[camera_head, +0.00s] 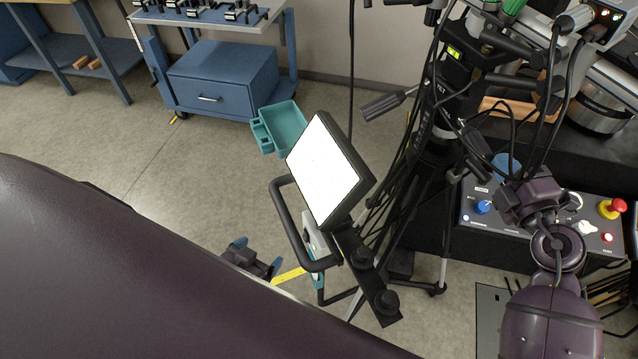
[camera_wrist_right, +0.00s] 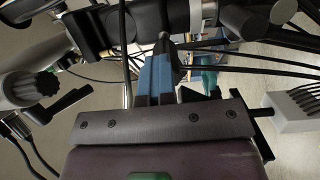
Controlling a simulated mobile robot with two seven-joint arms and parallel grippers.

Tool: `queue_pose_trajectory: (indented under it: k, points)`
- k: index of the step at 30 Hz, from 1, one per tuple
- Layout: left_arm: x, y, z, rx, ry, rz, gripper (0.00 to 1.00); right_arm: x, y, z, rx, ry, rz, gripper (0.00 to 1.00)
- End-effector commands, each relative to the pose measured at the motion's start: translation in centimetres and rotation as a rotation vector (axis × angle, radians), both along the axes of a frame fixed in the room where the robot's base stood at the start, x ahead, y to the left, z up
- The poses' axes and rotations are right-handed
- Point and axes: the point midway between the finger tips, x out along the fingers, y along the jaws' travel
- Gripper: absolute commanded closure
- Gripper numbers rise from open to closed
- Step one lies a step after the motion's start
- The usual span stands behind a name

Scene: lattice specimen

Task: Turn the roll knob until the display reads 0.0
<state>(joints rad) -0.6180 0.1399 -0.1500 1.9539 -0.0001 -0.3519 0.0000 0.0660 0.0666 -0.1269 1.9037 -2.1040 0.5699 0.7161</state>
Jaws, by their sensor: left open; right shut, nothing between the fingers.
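A small lit yellow-green display (camera_head: 454,52) sits high on the black tripod assembly; its reading is too small to make out. I cannot tell for sure which part is the roll knob. A ribbed black knob (camera_wrist_right: 36,90) shows at the left in the right wrist view. My right gripper (camera_head: 507,164) is beside the tripod assembly, above the control panel. My left gripper (camera_head: 257,256) is open and empty, low over the floor, left of the tripod.
A tilted monitor with a blank white screen (camera_head: 322,170) stands left of the tripod. Black cables (camera_head: 545,100) hang around my right arm. A control panel (camera_head: 465,210) with a blue knob (camera_head: 484,207) and red button (camera_head: 617,205) lies below. Floor at left is open.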

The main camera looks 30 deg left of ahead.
Motion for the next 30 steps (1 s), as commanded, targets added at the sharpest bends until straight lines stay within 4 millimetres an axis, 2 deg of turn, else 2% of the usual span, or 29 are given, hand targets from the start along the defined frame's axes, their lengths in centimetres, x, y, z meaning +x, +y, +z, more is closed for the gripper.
queue_pose_trajectory:
  k: [1,20,30]
  points:
    - [0.0,0.0,0.1,0.0,0.0,0.0,0.11,0.4,0.4,1.9,0.022,-0.036,0.0,1.0]
    - [0.0,0.0,0.1,0.0,0.0,0.0,0.11,0.8,-0.3,2.0,0.023,-0.035,-0.002,1.0]
    - [0.2,0.0,0.2,0.001,-0.004,-0.001,0.11,-1.6,-2.2,1.4,0.013,-0.029,-0.003,1.0]
